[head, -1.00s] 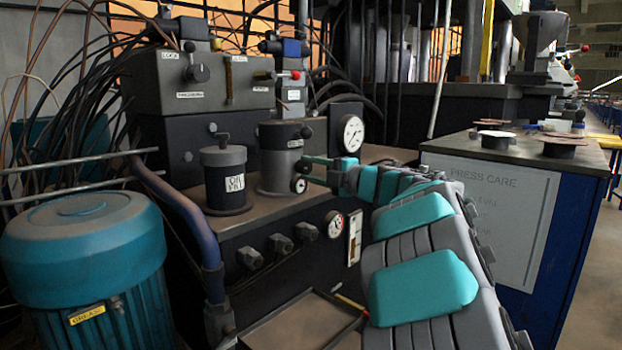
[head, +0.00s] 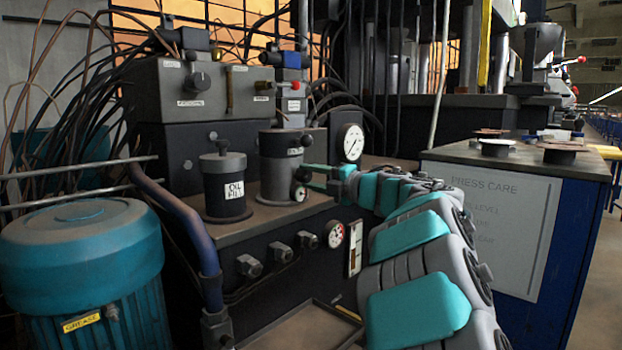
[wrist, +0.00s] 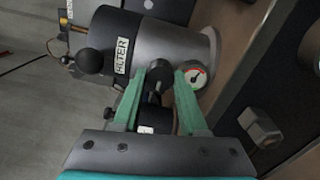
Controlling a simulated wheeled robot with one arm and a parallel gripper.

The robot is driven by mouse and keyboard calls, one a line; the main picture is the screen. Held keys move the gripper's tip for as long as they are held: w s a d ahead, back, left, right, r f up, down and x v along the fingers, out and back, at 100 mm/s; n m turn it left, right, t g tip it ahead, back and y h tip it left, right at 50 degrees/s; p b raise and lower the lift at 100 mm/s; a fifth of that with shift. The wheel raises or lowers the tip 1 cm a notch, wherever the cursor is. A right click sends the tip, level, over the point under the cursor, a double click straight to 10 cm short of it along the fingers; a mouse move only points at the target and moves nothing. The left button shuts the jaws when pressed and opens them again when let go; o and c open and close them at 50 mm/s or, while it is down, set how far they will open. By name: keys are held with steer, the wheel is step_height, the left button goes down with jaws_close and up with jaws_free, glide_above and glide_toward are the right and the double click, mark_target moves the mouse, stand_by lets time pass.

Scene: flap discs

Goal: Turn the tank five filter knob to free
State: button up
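The filter (head: 281,170) is a grey canister with a dark top and a black ball knob (head: 306,139) at its upper side. In the wrist view the filter (wrist: 175,45) lies sideways, with its label readable and the black ball knob (wrist: 90,61) at the left. My gripper (head: 308,175) is at the filter's right side. In the wrist view my gripper (wrist: 170,76) has its two green fingers apart, below the ball knob along the canister. A dark rounded shape (wrist: 156,80) shows between the fingers; I cannot tell whether they touch it.
A small gauge (wrist: 195,77) sits close beside one finger. The oil fill canister (head: 223,185) stands left of the filter. A larger gauge (head: 350,142) is behind my gripper. A teal motor (head: 80,250) and a blue pipe (head: 180,215) are at the left.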

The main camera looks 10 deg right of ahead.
steer(key=o, duration=0.5)
steer(key=shift+s, duration=0.1)
steer(key=shift+p+v, duration=0.3)
steer(key=shift+v, duration=3.5)
